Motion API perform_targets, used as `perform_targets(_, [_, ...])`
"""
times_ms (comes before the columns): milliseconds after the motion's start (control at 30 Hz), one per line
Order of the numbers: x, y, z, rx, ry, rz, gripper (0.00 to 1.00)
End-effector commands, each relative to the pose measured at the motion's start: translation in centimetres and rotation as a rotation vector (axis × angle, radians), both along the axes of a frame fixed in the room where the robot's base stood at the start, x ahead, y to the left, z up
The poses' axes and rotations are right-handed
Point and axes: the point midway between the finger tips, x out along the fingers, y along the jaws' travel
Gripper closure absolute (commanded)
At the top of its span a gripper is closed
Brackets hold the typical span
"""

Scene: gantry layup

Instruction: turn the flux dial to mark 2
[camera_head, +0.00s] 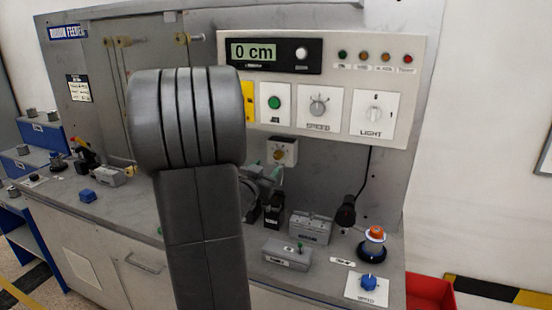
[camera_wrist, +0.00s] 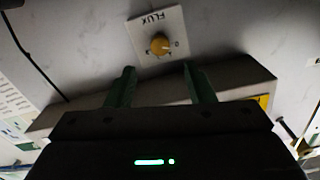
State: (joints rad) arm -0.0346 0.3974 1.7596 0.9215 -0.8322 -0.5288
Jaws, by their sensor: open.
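The flux dial is a yellow knob (camera_wrist: 160,45) on a white square plate marked FLUX (camera_wrist: 148,22); it appears upside down in the wrist view. In the head view the same plate (camera_head: 289,145) sits on the grey back panel below the white control panel. My gripper (camera_wrist: 160,72) is open, its two green fingers apart and pointing toward the knob, with a gap between them and nothing held. The knob lies in line with that gap, beyond the fingertips. In the head view my arm hides much of the gripper. The marks around the knob are too small to read.
The white control panel (camera_head: 400,65) above carries a "0 cm" display (camera_head: 254,52), a speed dial (camera_head: 319,105) and a light switch (camera_head: 375,108). On the bench below stand grey blocks (camera_head: 311,228), an orange-topped round device (camera_head: 374,242) and a blue knob (camera_head: 368,282).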

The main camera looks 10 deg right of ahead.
Motion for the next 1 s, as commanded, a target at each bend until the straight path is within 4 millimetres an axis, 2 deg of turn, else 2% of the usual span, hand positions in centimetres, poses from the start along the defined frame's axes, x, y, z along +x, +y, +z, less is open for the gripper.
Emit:
perform_targets(200, [3.8, -2.6, 0.1, -0.001, 0.001, -0.002, 0.51])
perform_targets(400, [6.1, -4.1, 0.1, -0.001, 0.001, 0.0, 0.51])
perform_targets(600, [6.8, -4.7, 0.0, 0.0, 0.0, 0.001, 0.51])
perform_targets(833, [6.9, -4.7, 0.0, -0.001, 0.0, 0.001, 0.51])
perform_targets(867, [6.9, -4.7, 0.0, -0.001, 0.0, 0.001, 0.55])
perform_targets(1000, [6.9, -4.7, 0.0, -0.001, 0.0, 0.001, 0.83])
